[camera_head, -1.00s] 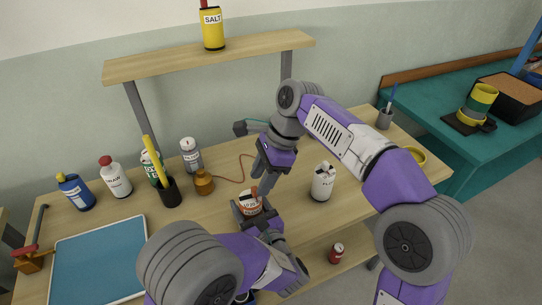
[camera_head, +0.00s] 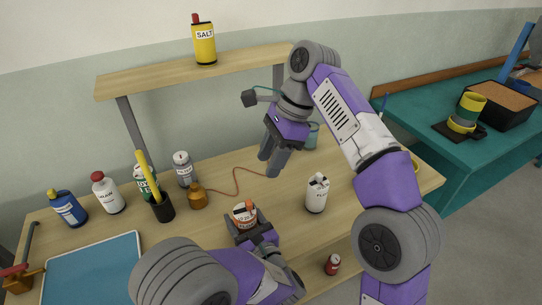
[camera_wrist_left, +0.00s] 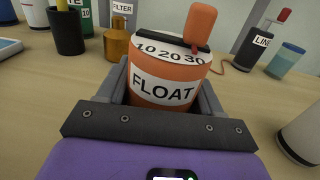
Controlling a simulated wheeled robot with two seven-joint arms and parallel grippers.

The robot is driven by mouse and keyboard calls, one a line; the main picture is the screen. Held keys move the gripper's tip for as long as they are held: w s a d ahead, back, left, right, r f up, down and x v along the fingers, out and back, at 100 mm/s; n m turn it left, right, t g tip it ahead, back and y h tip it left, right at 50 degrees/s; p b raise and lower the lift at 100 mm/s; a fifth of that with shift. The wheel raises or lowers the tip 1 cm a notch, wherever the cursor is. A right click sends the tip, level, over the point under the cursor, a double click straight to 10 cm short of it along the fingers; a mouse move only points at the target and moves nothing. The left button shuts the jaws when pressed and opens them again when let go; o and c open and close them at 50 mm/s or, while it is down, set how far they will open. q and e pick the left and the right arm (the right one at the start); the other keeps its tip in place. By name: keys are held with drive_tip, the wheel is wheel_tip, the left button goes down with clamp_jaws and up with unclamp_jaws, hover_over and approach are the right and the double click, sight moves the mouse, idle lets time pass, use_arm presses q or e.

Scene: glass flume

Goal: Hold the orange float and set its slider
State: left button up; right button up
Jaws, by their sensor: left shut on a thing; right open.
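The orange float (camera_head: 245,215) is an upright orange cylinder with a white FLOAT label; it fills the middle of the left wrist view (camera_wrist_left: 160,90). Its top has a white scale reading 10 20 30 and a dark slot. The slider's orange-red knob (camera_wrist_left: 200,25) stands up beside the 30 mark, at the right end. My left gripper (camera_head: 246,226) is shut on the float, with fingers on both sides. My right gripper (camera_head: 271,168) is open and empty, above and behind the float and apart from it.
A white can (camera_head: 317,194) stands right of the float. A brass pot (camera_head: 197,198), a black pen cup (camera_head: 162,208) and several bottles stand at left. A blue tray (camera_head: 92,270) lies front left. A shelf (camera_head: 190,72) spans the back. Bare tabletop lies around the float.

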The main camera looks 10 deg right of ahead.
use_arm(q)
drive_tip(key=o, duration=1.2)
